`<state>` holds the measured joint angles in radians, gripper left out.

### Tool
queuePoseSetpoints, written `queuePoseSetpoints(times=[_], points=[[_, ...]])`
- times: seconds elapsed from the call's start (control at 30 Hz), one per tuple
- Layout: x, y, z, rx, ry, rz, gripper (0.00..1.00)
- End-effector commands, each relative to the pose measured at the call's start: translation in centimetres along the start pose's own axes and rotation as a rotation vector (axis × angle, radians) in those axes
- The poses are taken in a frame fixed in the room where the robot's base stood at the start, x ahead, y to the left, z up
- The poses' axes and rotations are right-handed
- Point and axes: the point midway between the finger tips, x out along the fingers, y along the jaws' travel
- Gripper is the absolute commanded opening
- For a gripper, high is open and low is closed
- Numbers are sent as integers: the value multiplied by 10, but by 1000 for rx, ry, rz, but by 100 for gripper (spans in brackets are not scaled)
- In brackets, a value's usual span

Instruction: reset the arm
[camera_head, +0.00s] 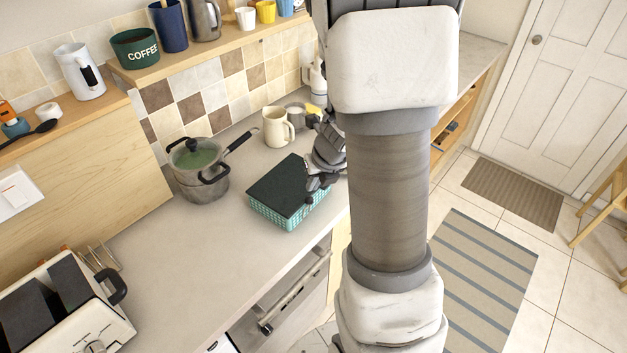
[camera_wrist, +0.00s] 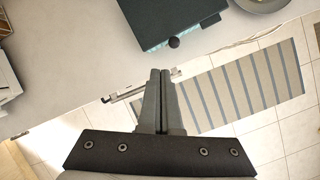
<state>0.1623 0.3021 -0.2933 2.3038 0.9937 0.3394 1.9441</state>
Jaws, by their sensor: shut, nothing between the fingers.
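My gripper (camera_wrist: 160,78) shows in the wrist view with its two fingers together, shut and empty. It points at the counter's front edge, just in front of a dark-lidded teal basket. In the head view the gripper end (camera_head: 322,183) is partly hidden by my arm and shows beside the right side of the basket (camera_head: 268,212). The basket's dark top (camera_wrist: 172,14) also shows in the wrist view. A cream mug (camera_head: 277,127) stands upright on the counter behind the basket, apart from my gripper.
A lidded pot (camera_head: 198,170) stands left of the basket, its handle reaching toward the mug. A toaster (camera_head: 75,305) is at the near left. A shelf (camera_head: 215,50) holds several mugs and a COFFEE pot (camera_head: 135,47). The counter (camera_head: 190,250) between toaster and basket is clear.

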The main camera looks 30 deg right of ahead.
Motion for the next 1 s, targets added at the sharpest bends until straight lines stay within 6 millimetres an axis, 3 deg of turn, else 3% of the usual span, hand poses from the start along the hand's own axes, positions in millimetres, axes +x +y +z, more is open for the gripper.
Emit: queuePoseSetpoints(times=[0.33,0.47,0.57,0.73,1.0], points=[[-7,2,2,-9,0,3,0],[-16,17,5,-151,-18,30,0],[-34,41,6,-411,-50,72,0],[-74,86,-5,-1007,-121,120,0],[-129,129,-49,-1971,-194,80,0]])
